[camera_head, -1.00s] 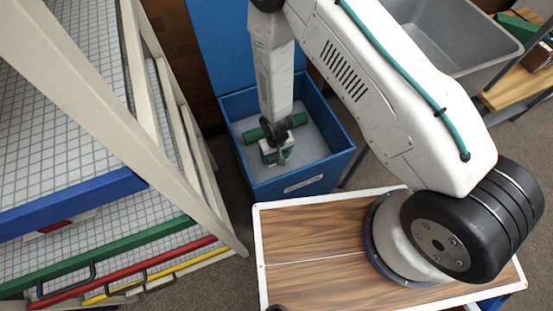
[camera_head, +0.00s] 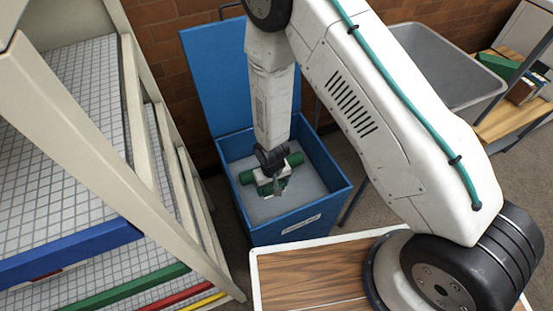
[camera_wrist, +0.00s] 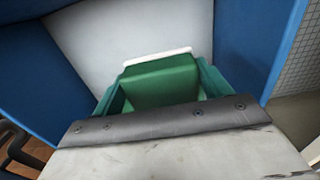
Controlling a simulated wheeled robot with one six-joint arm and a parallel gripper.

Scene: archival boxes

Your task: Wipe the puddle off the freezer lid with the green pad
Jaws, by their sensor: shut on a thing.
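A blue chest (camera_head: 304,223) with a label on its front stands below my arm, its blue upright panel (camera_head: 212,75) rising at the back. Inside is a pale grey-white surface (camera_head: 308,181), which also shows in the wrist view (camera_wrist: 120,35). My gripper (camera_head: 270,186) is down inside the chest walls, over this surface. In the wrist view my gripper (camera_wrist: 160,88) is shut on the green pad (camera_wrist: 160,82), a green block with a white far edge. I cannot tell whether the pad touches the surface. No puddle can be made out.
A cream rack with gridded shelves (camera_head: 60,120) and coloured front bars stands close on the left. A grey tub (camera_head: 445,70) and a wooden shelf (camera_head: 515,118) are at the right. A brick wall (camera_head: 165,45) is behind.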

